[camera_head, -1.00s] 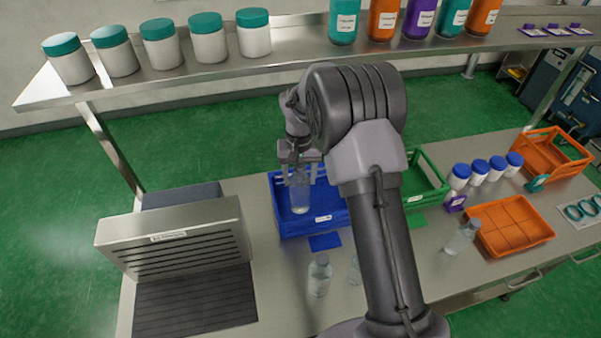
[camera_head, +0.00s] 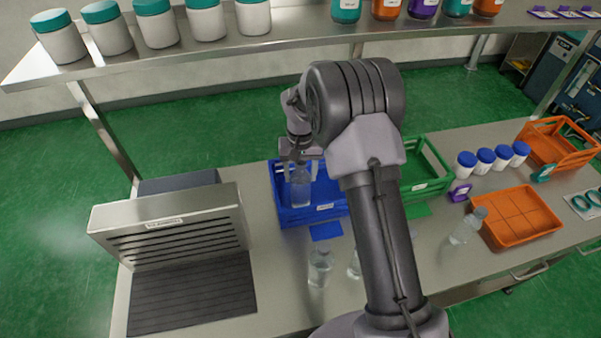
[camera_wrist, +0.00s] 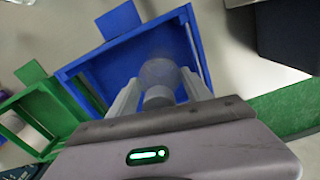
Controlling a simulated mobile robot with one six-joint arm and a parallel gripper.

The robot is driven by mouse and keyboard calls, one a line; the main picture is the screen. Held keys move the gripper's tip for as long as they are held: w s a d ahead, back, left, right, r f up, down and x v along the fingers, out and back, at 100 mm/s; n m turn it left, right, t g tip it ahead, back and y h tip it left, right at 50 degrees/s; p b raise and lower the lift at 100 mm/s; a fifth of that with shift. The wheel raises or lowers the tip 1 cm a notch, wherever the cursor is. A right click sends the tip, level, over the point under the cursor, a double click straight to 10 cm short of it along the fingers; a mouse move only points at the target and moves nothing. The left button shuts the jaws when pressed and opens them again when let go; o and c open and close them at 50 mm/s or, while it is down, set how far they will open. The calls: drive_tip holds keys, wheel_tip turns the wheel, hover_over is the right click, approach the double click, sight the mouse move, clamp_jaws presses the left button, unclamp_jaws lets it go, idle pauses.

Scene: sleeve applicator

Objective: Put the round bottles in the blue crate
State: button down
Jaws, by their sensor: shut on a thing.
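My gripper (camera_head: 300,168) is shut on a clear bottle (camera_head: 300,188), held upright by its top at the blue crate (camera_head: 312,215). In the wrist view the bottle (camera_wrist: 160,76) sits between the fingers, over the blue crate (camera_wrist: 82,62). I cannot tell whether its base touches the crate floor. Another clear bottle (camera_head: 320,265) stands on the bench in front of the crate. A further clear bottle (camera_head: 354,264) stands beside it, partly hidden by my arm. One more clear bottle (camera_head: 467,226) stands at the right, next to the orange divided tray. Exact bottle shapes are hard to tell.
A green crate (camera_head: 428,187) is right of the blue one, partly behind my arm. An orange tray (camera_head: 520,215), an orange crate (camera_head: 556,147) and several blue-capped jars (camera_head: 486,160) are at the right. A metal vented unit (camera_head: 170,228) is at the left. A shelf (camera_head: 290,45) spans above.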

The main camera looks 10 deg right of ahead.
drive_tip(key=shift+f, duration=0.35)
drive_tip(key=shift+c, duration=1.9)
unclamp_jaws()
wheel_tip(320, 180, up, 8)
drive_tip(key=shift+f+p, duration=0.1)
drive_tip(key=shift+p, duration=0.4)
drive_tip(key=s+a+r+m+t+y+b, duration=0.1)
drive_tip(key=s+a+r+t+b, duration=0.15)
drive_tip(key=s+r+b, duration=0.85)
drive_tip(key=s+f+t+b, duration=0.1)
drive_tip(key=s+f, duration=0.1)
drive_tip(key=s, duration=0.8)
drive_tip(key=s+a+f+m+t+y+b, duration=0.1)
drive_tip(key=s+f+t, duration=0.1)
drive_tip(key=s, duration=0.8)
drive_tip(key=shift+s+a+f+b, duration=0.25)
drive_tip(key=shift+f+b, duration=0.1)
drive_tip(key=shift+f, duration=0.2)
